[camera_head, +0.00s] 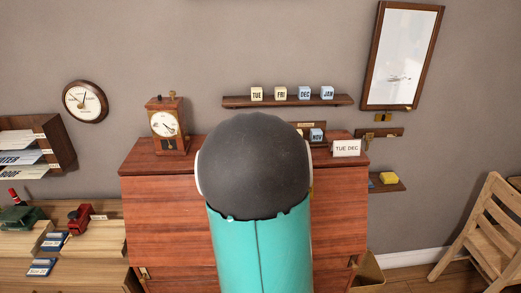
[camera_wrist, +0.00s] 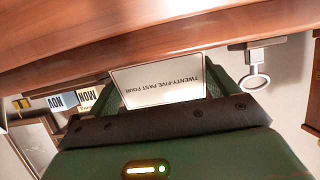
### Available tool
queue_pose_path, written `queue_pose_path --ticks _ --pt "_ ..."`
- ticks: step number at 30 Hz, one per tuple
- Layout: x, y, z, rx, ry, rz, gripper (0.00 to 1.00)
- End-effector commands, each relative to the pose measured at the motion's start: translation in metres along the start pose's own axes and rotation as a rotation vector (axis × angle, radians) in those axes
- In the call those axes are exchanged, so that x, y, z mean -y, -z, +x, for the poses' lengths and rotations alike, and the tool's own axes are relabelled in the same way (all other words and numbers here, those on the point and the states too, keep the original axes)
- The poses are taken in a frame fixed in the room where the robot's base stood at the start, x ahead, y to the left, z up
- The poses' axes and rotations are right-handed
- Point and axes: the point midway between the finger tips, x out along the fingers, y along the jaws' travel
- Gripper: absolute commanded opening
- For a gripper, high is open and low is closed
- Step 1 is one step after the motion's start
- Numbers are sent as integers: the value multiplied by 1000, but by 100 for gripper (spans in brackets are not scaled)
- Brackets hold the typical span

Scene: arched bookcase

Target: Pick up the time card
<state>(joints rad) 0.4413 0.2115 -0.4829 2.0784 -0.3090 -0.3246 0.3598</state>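The gripper body covers the card's lower picture edge. In the head view my arm hides both the gripper and this card. A different white card (camera_head: 346,148), reading "TUE DEC", stands on the right of the reddish wooden desk (camera_head: 160,215).
A wooden clock (camera_head: 167,125) stands on the desk's left. A blue NOV cube (camera_head: 317,135) is right of my arm. A wall shelf (camera_head: 290,102) holds several lettered cubes. In the wrist view a ring on a metal bracket (camera_wrist: 257,82) hangs right of my gripper.

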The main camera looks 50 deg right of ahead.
Motion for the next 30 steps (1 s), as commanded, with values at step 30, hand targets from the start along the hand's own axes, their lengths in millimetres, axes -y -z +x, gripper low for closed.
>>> queue_pose_path --ticks 30 --pt "9 30 -8 0 1 0 64"
